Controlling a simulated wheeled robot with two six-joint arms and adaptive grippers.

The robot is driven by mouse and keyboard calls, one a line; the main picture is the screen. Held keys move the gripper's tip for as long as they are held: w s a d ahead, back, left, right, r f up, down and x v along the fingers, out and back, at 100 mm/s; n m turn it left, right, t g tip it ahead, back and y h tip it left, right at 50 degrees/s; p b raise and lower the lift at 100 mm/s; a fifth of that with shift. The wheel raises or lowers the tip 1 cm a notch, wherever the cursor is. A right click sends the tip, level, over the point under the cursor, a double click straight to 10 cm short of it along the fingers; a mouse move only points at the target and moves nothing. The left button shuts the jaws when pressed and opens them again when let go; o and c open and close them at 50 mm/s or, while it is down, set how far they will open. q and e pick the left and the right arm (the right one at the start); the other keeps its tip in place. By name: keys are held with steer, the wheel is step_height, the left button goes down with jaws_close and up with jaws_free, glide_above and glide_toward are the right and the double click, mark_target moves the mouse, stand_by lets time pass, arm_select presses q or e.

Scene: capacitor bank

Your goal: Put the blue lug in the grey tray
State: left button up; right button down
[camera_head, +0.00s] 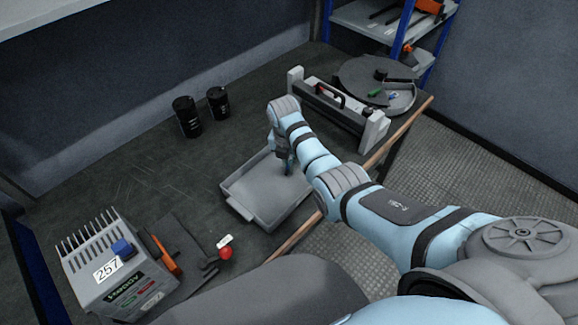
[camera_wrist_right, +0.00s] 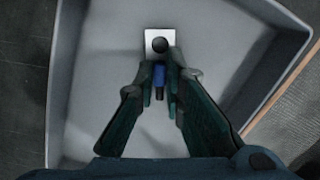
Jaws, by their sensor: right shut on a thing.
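The grey tray (camera_head: 262,200) lies on the dark bench near its front edge. My right gripper (camera_head: 289,167) points down over the far right part of the tray. In the right wrist view, my right gripper (camera_wrist_right: 160,82) is shut on the blue lug (camera_wrist_right: 159,74), with its blue sleeve between the fingertips. The lug's flat silver end with a dark round hole sticks out beyond the fingers. The tray floor (camera_wrist_right: 100,70) fills the view below it. I cannot tell whether the lug touches the floor. The fingers hide the lug in the head view. My left gripper is not in view.
A grey finned box marked 257 (camera_head: 118,268) stands at the lower left, near a red ball (camera_head: 226,253) and an orange-handled tool (camera_head: 166,255). Two black cylinders (camera_head: 187,117) stand behind. A grey frame (camera_head: 335,107) and round turntable (camera_head: 362,76) are at the back right.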

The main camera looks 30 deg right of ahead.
steer(key=shift+s+f, duration=0.1)
steer(key=shift+f, duration=0.1)
steer(key=shift+s+r, duration=0.15)
steer(key=shift+r, duration=0.05)
steer(key=shift+s+r, duration=0.1)
steer(key=shift+s, duration=0.05)
steer(key=shift+f, duration=0.3)
steer(key=c, duration=2.1)
jaws_free()
steer(key=shift+f, duration=0.15)
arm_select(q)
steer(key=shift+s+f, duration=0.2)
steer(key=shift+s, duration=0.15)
arm_select(e)
steer(key=o, duration=0.4)
